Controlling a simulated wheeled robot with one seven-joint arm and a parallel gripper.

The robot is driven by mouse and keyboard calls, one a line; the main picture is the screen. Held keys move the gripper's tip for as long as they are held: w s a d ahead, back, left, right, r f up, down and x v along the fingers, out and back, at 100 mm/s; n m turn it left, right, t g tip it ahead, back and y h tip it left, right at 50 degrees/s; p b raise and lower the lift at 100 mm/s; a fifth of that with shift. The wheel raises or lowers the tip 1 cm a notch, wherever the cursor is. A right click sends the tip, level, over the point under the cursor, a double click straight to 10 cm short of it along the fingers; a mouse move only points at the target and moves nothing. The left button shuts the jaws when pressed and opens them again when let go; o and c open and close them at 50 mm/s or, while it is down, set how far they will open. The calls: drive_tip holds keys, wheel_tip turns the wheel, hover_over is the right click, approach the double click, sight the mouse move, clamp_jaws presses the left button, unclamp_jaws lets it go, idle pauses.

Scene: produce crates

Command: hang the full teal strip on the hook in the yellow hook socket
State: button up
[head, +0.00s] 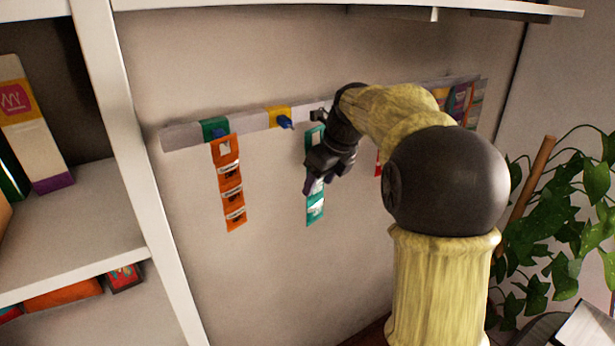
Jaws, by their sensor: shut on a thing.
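The teal strip (315,207) hangs upright in front of the wall, to the right of the yellow hook socket (277,116). A blue hook (286,123) sticks out of that socket and is bare. My gripper (314,180) is shut on the teal strip around its middle. The gripper hides part of the strip. The strip's top end shows just below the rail and right of the blue hook, apart from that hook.
A grey rail (182,136) runs along the wall. An orange strip (229,190) hangs at the green socket (213,127) on the left. My arm hides much of the rail's right part. White shelves (75,225) stand at left; a leafy plant (575,205) is at right.

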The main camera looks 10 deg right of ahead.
drive_tip(key=shift+s+a, duration=0.15)
drive_tip(key=shift+s, duration=0.15)
drive_tip(key=w+a+f+p, duration=0.1)
drive_tip(key=w+a+p, duration=0.2)
drive_tip(key=w, duration=0.6)
drive_tip(key=shift+w+f+p, duration=0.15)
drive_tip(key=shift+f+p, duration=0.15)
drive_tip(key=shift+p, duration=0.6)
idle(0.6)
drive_tip(key=shift+a+f, duration=0.1)
idle(0.4)
drive_tip(key=o, duration=1.1)
